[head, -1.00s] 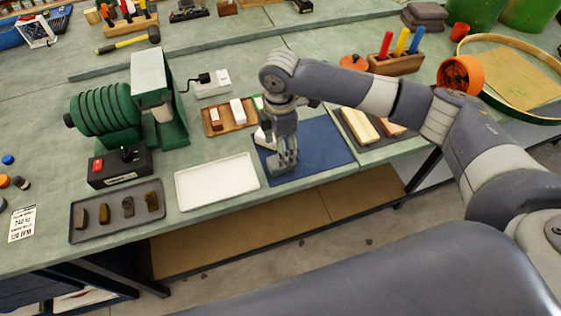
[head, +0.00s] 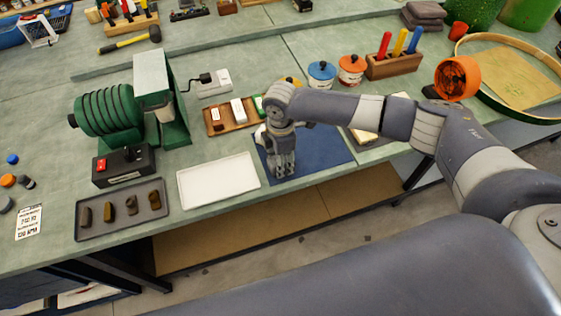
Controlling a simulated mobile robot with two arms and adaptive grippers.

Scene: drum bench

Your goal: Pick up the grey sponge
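My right gripper (head: 283,172) points down over the blue mat (head: 325,158) at the bench's front edge. Its fingers are small and grey here, and I cannot tell whether they are apart or closed on something. I cannot make out a separate grey sponge; the gripper and wrist hide part of the mat. My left gripper is not in view.
A white tray (head: 218,183) lies left of the mat, with a wooden tray (head: 229,126) of small blocks behind. A green machine (head: 110,112) stands further left. Blue (head: 322,75) and orange (head: 351,70) pots stand behind my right arm.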

